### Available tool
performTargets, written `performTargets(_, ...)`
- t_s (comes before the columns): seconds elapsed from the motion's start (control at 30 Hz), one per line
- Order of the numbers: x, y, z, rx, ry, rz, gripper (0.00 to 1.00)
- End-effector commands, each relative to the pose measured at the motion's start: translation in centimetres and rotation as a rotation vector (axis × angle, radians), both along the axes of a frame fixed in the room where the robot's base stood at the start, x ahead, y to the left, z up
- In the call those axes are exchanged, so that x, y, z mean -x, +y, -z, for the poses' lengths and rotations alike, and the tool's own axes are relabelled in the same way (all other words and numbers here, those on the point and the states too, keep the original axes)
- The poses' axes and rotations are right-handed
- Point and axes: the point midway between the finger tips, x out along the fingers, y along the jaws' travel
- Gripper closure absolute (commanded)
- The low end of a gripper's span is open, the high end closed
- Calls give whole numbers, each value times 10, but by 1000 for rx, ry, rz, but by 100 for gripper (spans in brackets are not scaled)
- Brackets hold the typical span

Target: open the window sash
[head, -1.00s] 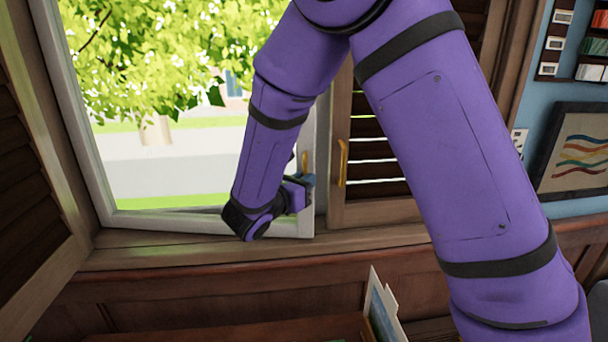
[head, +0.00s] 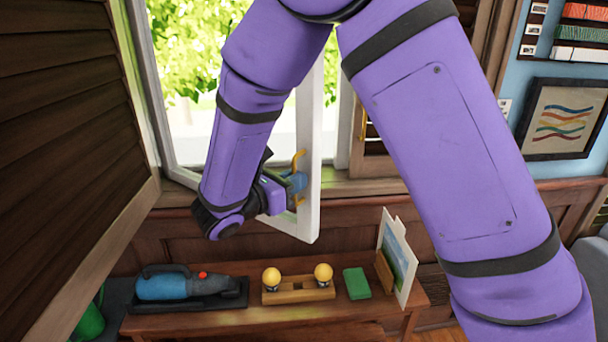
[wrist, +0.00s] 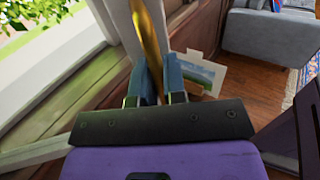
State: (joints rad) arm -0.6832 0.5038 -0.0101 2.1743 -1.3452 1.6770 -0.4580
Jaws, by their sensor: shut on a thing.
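The window sash (head: 311,170) is a white frame that stands swung inward, away from the window opening. Its yellow handle (head: 298,160) is on the sash's free edge. My gripper (head: 297,182) is at that handle, with its blue fingers partly hidden behind my wrist. In the wrist view the two blue fingers (wrist: 161,80) are shut on the yellow handle (wrist: 149,35), which runs up between them. My arm hides part of the sash and the opening.
Dark louvred shutters stand at the left (head: 70,130) and right of the window. A low wooden bench (head: 240,322) below holds a blue handheld vacuum (head: 163,287), a wooden stand with two yellow knobs (head: 298,290), a green box (head: 356,283) and a propped picture (head: 396,260).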

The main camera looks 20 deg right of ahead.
Motion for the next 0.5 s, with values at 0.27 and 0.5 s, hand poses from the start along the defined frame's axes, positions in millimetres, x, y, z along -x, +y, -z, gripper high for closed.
performTargets(0.27,7,12,0,1,2,-1,100)
performTargets(0.5,7,12,0,0,1,-1,100)
